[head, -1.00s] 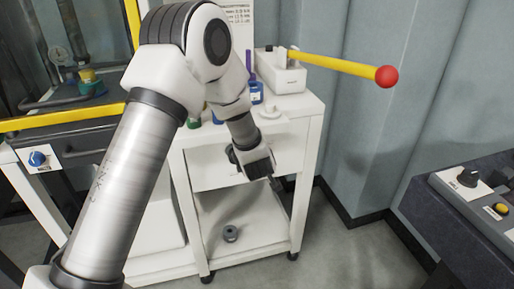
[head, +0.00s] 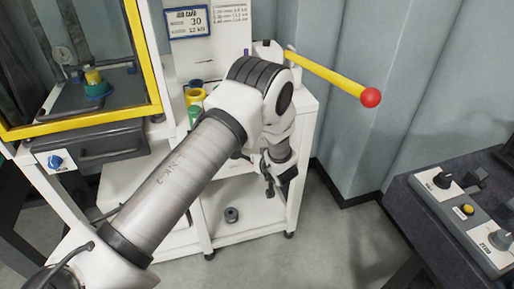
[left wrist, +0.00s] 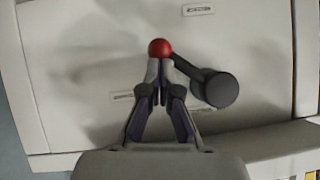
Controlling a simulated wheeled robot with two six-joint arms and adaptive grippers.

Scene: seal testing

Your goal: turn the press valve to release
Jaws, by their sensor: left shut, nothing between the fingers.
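In the left wrist view a dark lever with a red ball end (left wrist: 160,48) runs to a round black hub (left wrist: 213,89) on a white panel. I take it for the press valve, but no label is readable. My left gripper (left wrist: 159,66) is shut, with its fingertips at the near side of the red ball; I cannot tell whether they touch. In the head view my left gripper (head: 269,188) is in front of the white cart's right part, and my arm hides the lever. My right gripper is not in view.
A press with a yellow frame (head: 85,122) stands at the left, with a blue knob (head: 56,161) below it. A yellow bar with a red ball (head: 371,97) sticks out above the white cart (head: 308,130). A dark control bench (head: 420,215) is at the right. Floor between is clear.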

